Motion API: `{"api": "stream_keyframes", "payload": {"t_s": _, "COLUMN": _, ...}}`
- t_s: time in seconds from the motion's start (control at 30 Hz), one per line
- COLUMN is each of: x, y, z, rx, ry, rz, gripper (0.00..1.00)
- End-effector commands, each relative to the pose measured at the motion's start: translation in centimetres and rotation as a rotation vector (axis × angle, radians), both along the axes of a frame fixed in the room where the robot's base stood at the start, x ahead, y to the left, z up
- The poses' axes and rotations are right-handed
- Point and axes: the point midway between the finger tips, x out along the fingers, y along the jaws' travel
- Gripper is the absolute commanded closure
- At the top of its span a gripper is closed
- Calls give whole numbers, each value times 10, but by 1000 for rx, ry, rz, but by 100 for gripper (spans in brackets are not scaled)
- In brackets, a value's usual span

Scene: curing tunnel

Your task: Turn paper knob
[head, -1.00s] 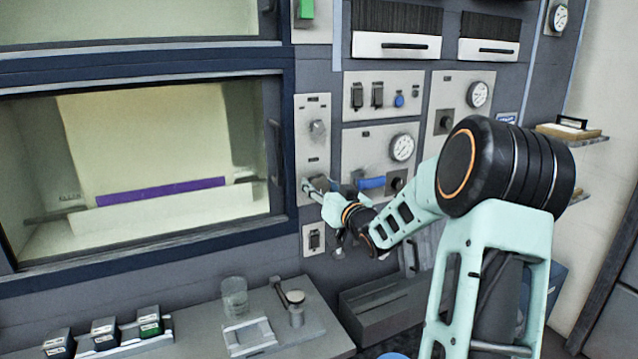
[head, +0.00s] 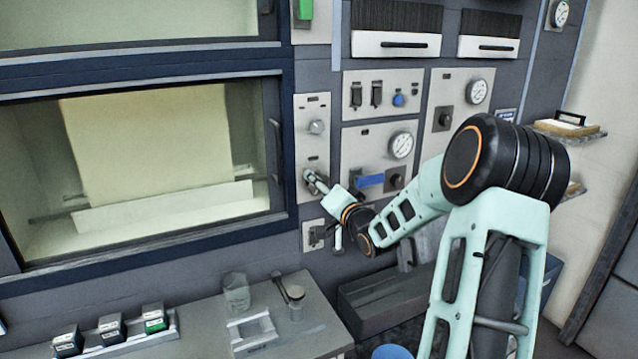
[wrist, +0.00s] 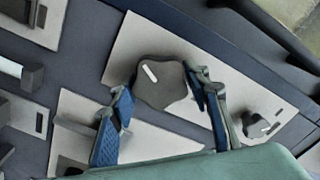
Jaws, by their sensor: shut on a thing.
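A dark lobed knob (wrist: 160,88) with a white pointer line sits on a pale panel in the wrist view. My gripper (wrist: 158,80) is shut on it, with blue finger pads on its two sides. In the head view my gripper (head: 317,183) is at the lower part of the narrow pale panel (head: 312,155) right of the window, and it largely hides the gripped knob. A smaller knob (head: 316,127) sits higher on that panel. It also shows in the wrist view (wrist: 258,125). Behind the window stands a pale sheet (head: 150,145).
Right of the narrow panel are a dial gauge (head: 401,145), a blue handle (head: 370,180) and switches (head: 366,95). A switch plate (head: 314,235) is just below my gripper. A bench (head: 205,325) with a beaker (head: 236,292) and small boxes is below.

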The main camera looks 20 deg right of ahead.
Motion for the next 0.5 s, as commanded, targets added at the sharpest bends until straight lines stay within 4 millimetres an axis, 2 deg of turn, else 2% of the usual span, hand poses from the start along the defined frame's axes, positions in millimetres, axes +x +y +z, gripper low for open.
{"api": "stream_keyframes", "payload": {"t_s": 0.47, "x": 0, "y": 0, "z": 0, "rx": 14, "ry": 0, "rz": 0, "gripper": 81}}
{"api": "stream_keyframes", "payload": {"t_s": 0.5, "x": 0, "y": 0, "z": 0, "rx": 14, "ry": 0, "rz": 0, "gripper": 54}}
